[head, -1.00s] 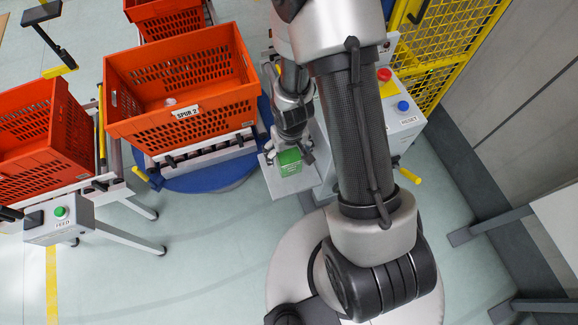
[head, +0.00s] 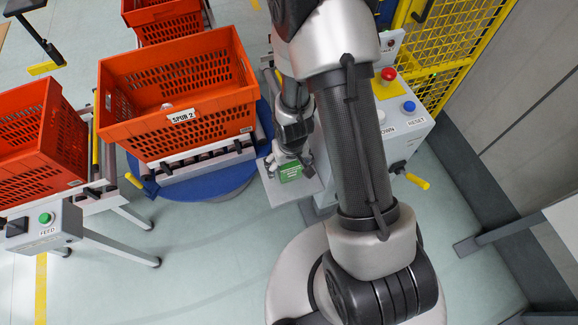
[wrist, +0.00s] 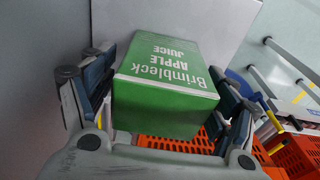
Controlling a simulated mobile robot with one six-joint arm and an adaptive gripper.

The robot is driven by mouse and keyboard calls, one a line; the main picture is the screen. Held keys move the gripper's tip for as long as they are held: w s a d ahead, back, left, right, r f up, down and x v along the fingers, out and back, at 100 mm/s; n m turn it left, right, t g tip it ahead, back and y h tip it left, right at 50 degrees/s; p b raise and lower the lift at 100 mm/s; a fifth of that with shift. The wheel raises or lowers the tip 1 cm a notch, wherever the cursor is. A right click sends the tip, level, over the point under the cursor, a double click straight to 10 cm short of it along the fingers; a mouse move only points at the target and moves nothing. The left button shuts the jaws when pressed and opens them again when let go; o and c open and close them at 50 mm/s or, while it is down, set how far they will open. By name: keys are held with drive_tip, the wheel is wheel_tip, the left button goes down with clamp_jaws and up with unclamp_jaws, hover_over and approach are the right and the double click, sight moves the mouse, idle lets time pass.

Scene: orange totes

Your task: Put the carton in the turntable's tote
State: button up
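The carton (head: 290,172) is a green and white apple juice box, over a pale shelf (head: 283,194) right of the turntable. My gripper (head: 290,166) reaches down over it. In the wrist view the carton (wrist: 165,90) fills the space between the two fingers, which lie against its sides. I cannot tell whether its base touches the shelf. The turntable (head: 205,187) is a blue disc.
Another orange tote (head: 50,150) stands at the left, above a FEED box (head: 42,228). A third orange tote (head: 165,20) is behind. A control box (head: 395,125) with red and blue buttons and a yellow fence (head: 450,50) stand to the right.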

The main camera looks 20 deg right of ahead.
drive_tip(key=c, duration=1.3)
drive_tip(key=shift+r, duration=0.15)
